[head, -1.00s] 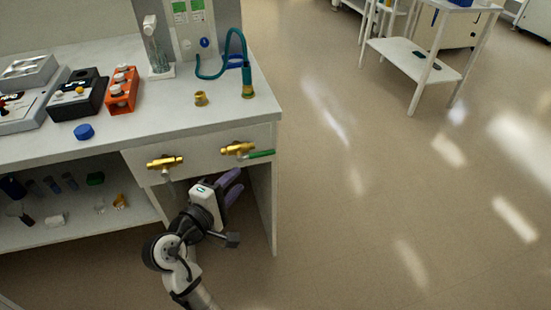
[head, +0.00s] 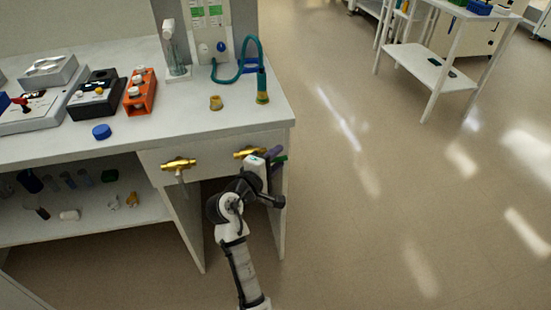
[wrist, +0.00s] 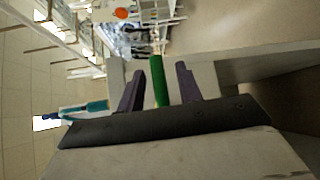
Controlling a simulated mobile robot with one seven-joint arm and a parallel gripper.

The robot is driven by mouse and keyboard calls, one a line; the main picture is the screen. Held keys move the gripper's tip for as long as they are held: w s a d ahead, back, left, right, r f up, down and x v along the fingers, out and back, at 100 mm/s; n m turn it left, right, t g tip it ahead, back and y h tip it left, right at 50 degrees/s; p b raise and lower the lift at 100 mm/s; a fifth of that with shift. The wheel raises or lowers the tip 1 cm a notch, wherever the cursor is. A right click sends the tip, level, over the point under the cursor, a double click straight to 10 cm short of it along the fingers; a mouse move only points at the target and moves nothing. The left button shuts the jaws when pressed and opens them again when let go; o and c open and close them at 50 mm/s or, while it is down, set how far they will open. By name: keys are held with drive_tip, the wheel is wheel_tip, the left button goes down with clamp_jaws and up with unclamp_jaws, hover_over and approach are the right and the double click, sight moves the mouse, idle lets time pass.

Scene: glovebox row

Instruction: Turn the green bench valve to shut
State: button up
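The green bench valve has a brass body (head: 250,153) on the bench's front panel, at the right end. Its green handle (head: 279,160) points to the right in the head view, partly hidden by my gripper (head: 275,157). In the wrist view the green handle (wrist: 160,82) stands between the two purple fingers of my gripper (wrist: 160,85). A gap shows on both sides of the handle, so the gripper is open around it and not clamped.
A second brass valve (head: 178,164) with a pale handle pointing down sits to the left on the same panel. A teal hose (head: 240,67) and a small brass fitting (head: 216,103) are on the benchtop (head: 190,122).

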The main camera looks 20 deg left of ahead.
clamp_jaws()
